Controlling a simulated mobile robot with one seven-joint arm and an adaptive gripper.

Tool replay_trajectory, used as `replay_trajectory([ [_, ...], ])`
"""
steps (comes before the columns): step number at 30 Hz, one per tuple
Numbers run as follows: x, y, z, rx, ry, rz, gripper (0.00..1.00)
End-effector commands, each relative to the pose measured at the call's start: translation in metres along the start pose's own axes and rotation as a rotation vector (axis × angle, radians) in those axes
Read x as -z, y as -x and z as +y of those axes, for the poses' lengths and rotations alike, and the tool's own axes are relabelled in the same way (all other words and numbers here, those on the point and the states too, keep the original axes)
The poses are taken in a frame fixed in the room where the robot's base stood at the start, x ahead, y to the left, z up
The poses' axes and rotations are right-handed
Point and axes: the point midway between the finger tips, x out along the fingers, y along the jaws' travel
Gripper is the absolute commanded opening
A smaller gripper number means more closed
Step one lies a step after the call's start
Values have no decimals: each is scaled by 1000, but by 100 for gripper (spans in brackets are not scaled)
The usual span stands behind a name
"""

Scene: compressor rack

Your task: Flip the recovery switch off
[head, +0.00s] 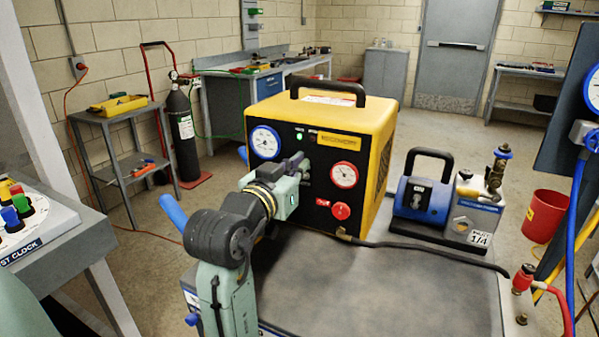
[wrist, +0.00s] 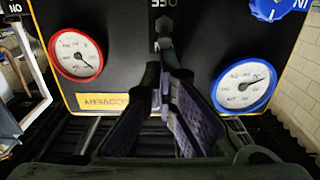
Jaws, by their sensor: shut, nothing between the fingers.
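The yellow recovery machine (head: 345,115) stands on a grey bench top with its black front panel facing me. My gripper (head: 304,166) is shut and empty, right in front of the middle of that panel, between the blue-rimmed gauge (head: 265,142) and the red-rimmed gauge (head: 344,175). It hides the switch in the head view. In the wrist view the panel appears upside down. There my shut fingers (wrist: 164,75) point at a small grey switch lever (wrist: 165,32) below an OFF mark (wrist: 162,4). I cannot tell whether they touch. A green light (head: 299,135) glows on the panel.
A red knob (head: 340,211) sits low on the panel, and a black hose runs right from its base. A blue vacuum pump (head: 425,198) stands right of the machine. A red bucket (head: 544,215) and blue and red hoses are further right. The front bench top is clear.

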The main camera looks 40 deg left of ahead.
Motion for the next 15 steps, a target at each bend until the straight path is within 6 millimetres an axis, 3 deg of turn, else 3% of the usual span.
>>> replay_trajectory([
  [15, -18, 5, 1, -3, 1, 187, 0],
])
